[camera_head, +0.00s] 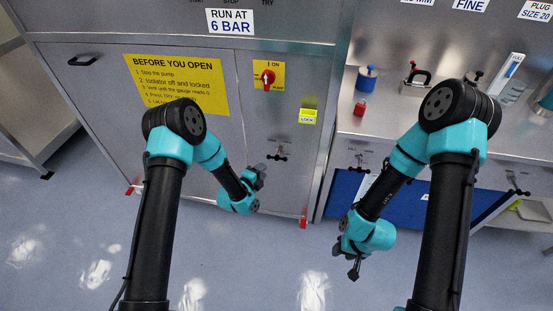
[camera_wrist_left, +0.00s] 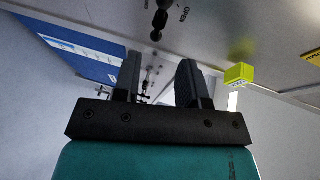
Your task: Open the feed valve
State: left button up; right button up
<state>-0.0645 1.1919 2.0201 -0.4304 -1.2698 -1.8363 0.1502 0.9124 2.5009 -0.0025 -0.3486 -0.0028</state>
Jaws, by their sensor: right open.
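A small black valve handle (camera_head: 277,157) sits on the steel cabinet front, right of the yellow notice. In the left wrist view a black valve handle (camera_wrist_left: 158,22) shows at the top, next to the word OPEN. Other small black handles (camera_head: 358,168) (camera_head: 517,191) are on the bench front at right; I cannot read which one is the feed valve. My left gripper (camera_head: 260,177) is just below and left of the cabinet handle, apart from it. Its two fingers (camera_wrist_left: 160,82) are spread with nothing between them. My right gripper (camera_head: 354,268) hangs low over the floor, open.
A red rotary isolator switch (camera_head: 267,78) and a yellow-green lock box (camera_head: 308,116) are on the cabinet. The floor in front is clear.

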aim_at(276, 157)
pick_arm(q)
jog(key=x, duration=1.1)
jog(key=shift+w+d+f, duration=0.1)
jog(key=shift+w, duration=0.1)
jog(key=shift+f, duration=0.1)
grip_shut()
